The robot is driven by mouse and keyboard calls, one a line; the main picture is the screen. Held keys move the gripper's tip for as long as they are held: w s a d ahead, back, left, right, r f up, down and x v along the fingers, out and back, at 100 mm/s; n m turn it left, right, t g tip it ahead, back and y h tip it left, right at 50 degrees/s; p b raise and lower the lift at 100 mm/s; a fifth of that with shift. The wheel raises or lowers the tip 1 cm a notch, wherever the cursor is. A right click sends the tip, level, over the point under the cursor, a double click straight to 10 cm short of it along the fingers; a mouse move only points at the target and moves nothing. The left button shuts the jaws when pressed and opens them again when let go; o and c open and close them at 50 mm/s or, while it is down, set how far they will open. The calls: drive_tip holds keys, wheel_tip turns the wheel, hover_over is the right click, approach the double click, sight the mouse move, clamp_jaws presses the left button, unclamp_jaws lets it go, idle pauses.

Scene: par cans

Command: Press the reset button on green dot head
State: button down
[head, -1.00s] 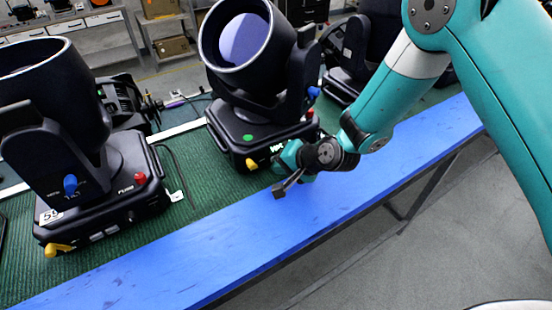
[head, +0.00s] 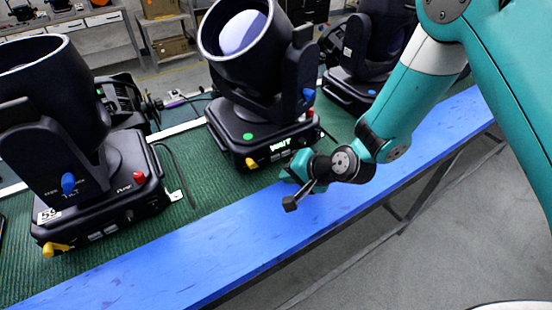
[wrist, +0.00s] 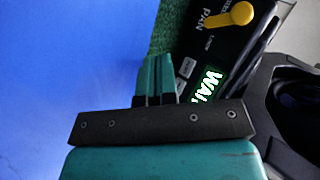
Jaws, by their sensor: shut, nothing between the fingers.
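The moving head with the green dot (head: 248,136) is the black middle fixture (head: 270,110) in the head view. Its front display (head: 279,146) is lit and reads WAIT; it also shows in the wrist view (wrist: 208,86), partly covered. A small grey button (wrist: 187,67) sits beside that display, close to my fingertips in the picture. My gripper (head: 288,176) is shut and empty, in front of this fixture's panel side and over the blue edge. Its teal fingers also show in the wrist view (wrist: 156,62). I cannot make out any contact with the panel.
The fixture has a yellow lever (head: 251,163), also in the wrist view (wrist: 235,14), and a blue knob (head: 308,94). Another black fixture (head: 95,190) stands left, and one (head: 365,65) stands behind right. The blue board (head: 190,262) along the front is clear.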

drive_tip(key=shift+s+d+b, duration=0.3)
drive_tip(key=shift+s+d, duration=0.5)
drive_tip(key=shift+s, duration=0.35)
wheel_tip(320, 180, up, 8)
drive_tip(key=s+n+g, duration=0.2)
drive_tip(key=n, duration=0.1)
drive_tip(key=s+d+r+n+g+h+b, duration=0.1)
drive_tip(key=s+d+r+n, duration=0.3)
drive_tip(key=s, duration=0.5)
drive_tip(key=s+d+r+n+g+h+b, duration=0.1)
drive_tip(key=s+d+r+n+g+h, duration=0.1)
drive_tip(key=s+d+r, duration=0.6)
drive_tip(key=shift+s+d+r+n+h, duration=0.2)
drive_tip(key=shift+s+r+n+h, duration=0.35)
drive_tip(key=shift+r+n, duration=0.45)
